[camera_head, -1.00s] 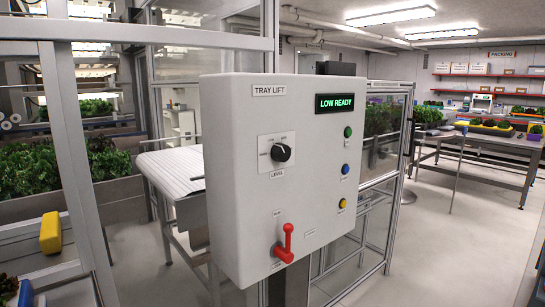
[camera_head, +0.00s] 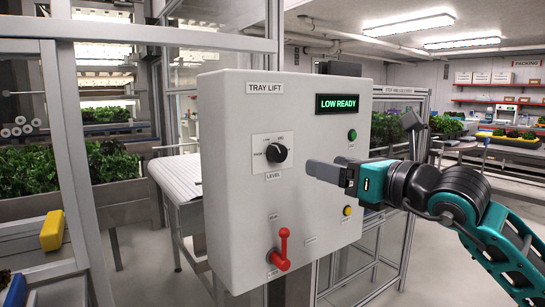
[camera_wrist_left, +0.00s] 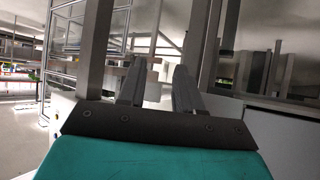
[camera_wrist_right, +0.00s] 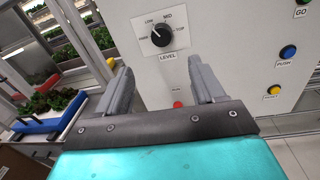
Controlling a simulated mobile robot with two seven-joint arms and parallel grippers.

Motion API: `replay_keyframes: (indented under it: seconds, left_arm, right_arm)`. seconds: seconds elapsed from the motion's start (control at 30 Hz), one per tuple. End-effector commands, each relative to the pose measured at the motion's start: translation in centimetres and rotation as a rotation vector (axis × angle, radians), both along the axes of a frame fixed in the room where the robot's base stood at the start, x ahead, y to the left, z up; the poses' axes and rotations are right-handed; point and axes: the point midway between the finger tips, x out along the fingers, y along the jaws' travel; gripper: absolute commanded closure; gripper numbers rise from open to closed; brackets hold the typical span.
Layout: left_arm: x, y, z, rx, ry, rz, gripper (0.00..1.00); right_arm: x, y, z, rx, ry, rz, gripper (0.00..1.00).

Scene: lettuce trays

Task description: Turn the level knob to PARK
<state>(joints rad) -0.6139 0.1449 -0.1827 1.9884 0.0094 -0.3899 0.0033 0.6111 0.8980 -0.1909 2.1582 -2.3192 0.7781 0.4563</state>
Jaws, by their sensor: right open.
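The black level knob (camera_head: 277,152) is on the grey tray lift panel (camera_head: 230,200), above the LEVEL label. In the right wrist view the knob (camera_wrist_right: 162,36) has a white mark pointing up-left toward LOW; a partly legible label at its left appears to be PARK, with MID and TOP to the right. The display (camera_head: 338,103) reads LOW READY. My right gripper (camera_head: 314,169) is in front of the panel, right of and slightly below the knob, apart from it. Its fingers (camera_wrist_right: 157,72) are open and empty. My left gripper (camera_wrist_left: 156,66) shows only in its wrist view, fingers apart and empty.
A red lever (camera_head: 281,250) sticks out low on the panel. Green (camera_head: 352,135), blue and yellow (camera_head: 347,211) buttons line its right side; my right gripper hides the blue one in the head view. A metal frame (camera_head: 75,150) stands at left.

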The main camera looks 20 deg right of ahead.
Motion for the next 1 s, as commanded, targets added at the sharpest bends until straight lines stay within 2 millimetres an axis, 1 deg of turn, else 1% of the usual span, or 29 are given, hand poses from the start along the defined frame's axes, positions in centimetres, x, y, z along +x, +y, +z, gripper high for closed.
replay_keyframes:
  seconds: [0.07, 0.17, 0.27, 0.47, 0.6, 0.7, 0.83, 1.0]
  left_arm:
    - [0.1, 0.0, 0.2, 0.0, -0.002, -0.001, 0.66]
    - [0.1, 0.0, 0.6, 0.0, -0.005, -0.001, 0.66]
    - [0.1, 0.1, 1.1, 0.003, -0.009, -0.001, 0.66]
    - [0.1, 0.5, 1.6, 0.011, -0.017, 0.005, 0.66]
    - [-0.2, 0.9, 1.3, 0.02, -0.006, 0.01, 0.66]
    - [-0.4, 1.2, 1.2, 0.024, -0.001, 0.015, 0.66]
    - [-0.5, 1.4, 1.4, 0.025, -0.003, 0.018, 0.66]
    - [-0.6, 1.4, 1.4, 0.025, -0.002, 0.017, 0.66]
  right_arm:
    - [0.3, -0.2, 0.3, -0.011, -0.008, -0.013, 0.32]
    - [1.2, 0.2, 0.5, -0.009, -0.009, -0.014, 0.32]
    - [2.7, 1.0, 0.6, -0.009, -0.006, -0.012, 0.32]
    - [6.6, 2.7, 0.6, -0.007, -0.007, -0.011, 0.32]
    - [9.0, 3.7, 0.5, -0.008, -0.006, -0.011, 0.32]
    - [10.2, 4.3, 0.4, -0.009, -0.007, -0.011, 0.32]
    - [11.3, 4.7, 0.3, -0.01, -0.007, -0.011, 0.32]
    - [11.8, 5.0, 0.3, -0.011, -0.008, -0.011, 0.32]
